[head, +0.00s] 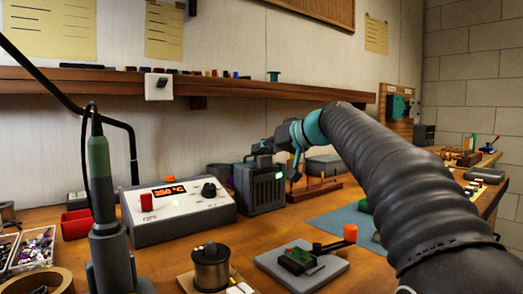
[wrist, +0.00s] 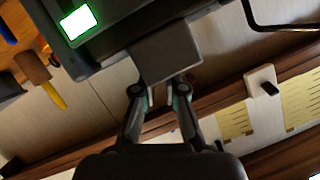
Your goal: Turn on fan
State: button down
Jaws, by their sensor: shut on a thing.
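The fan (head: 261,188) is a dark grey box with a slatted front, standing on the bench just right of the soldering station. A small green light (head: 278,176) shows on it. In the wrist view, the fan's dark body (wrist: 115,22) fills the upper left, with a bright green lit panel (wrist: 79,22) on it. My gripper (head: 265,150) is at the top of the fan. In the wrist view, my gripper's fingers (wrist: 160,92) are close together, shut on a grey block (wrist: 166,50) at the fan's edge. Whether this block is part of the fan I cannot tell.
The soldering station (head: 180,210) with a lit red display stands left of the fan. A soldering iron (head: 100,170) and solder spool (head: 211,266) are nearer. A shelf (head: 200,86) runs behind. A blue mat (head: 340,222) lies to the right.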

jog(key=c, duration=1.2)
grip_release()
jog(key=shift+c, duration=0.2)
jog(key=v, duration=1.2)
